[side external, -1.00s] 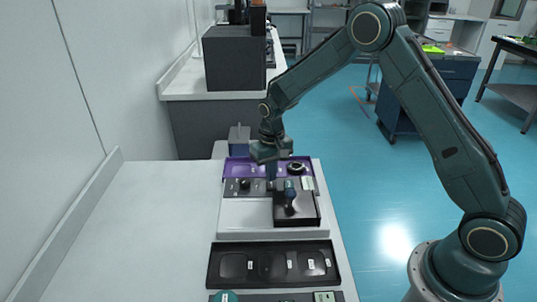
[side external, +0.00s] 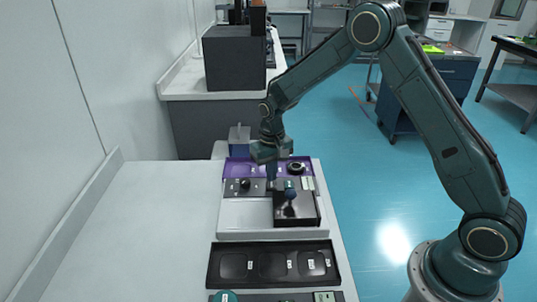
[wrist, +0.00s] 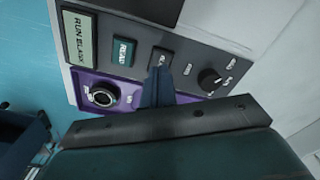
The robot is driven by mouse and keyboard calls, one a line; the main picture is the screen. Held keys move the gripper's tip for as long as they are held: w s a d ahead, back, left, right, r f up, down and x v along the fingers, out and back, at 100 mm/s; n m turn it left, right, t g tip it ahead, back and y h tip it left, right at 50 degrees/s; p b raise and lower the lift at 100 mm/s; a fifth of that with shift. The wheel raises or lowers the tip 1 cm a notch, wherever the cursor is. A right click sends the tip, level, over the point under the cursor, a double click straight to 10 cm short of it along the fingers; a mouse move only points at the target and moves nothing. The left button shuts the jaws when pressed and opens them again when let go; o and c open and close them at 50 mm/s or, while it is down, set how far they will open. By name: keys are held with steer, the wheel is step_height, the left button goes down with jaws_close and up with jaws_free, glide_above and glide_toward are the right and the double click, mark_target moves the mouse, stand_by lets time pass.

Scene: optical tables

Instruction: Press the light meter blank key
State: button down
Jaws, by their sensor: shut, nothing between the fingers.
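The light meter's control panel (wrist: 140,30) has a display reading "RUN BLANK" (wrist: 78,38), a teal READ key (wrist: 123,51) and a dark key (wrist: 161,57) to its right. This dark key's label is partly covered by my fingertips, so I cannot read it fully. My gripper (wrist: 159,72) is shut and empty, its blue fingers together at the dark key's near edge. I cannot tell whether they touch it. In the side view my gripper (side external: 271,183) points down at the grey panel (side external: 240,188).
A black knob (wrist: 210,79) sits right of the dark key. A purple strip (wrist: 84,78) with a round ring (wrist: 103,95) runs alongside. A black tray (side external: 230,264) lies nearer the camera.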

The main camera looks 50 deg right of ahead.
mark_target(272, 184)
steer(key=shift+f, duration=0.9)
stand_by(1.3)
steer(key=shift+r, duration=0.1)
step_height(272, 184, up, 8)
stand_by(1.5)
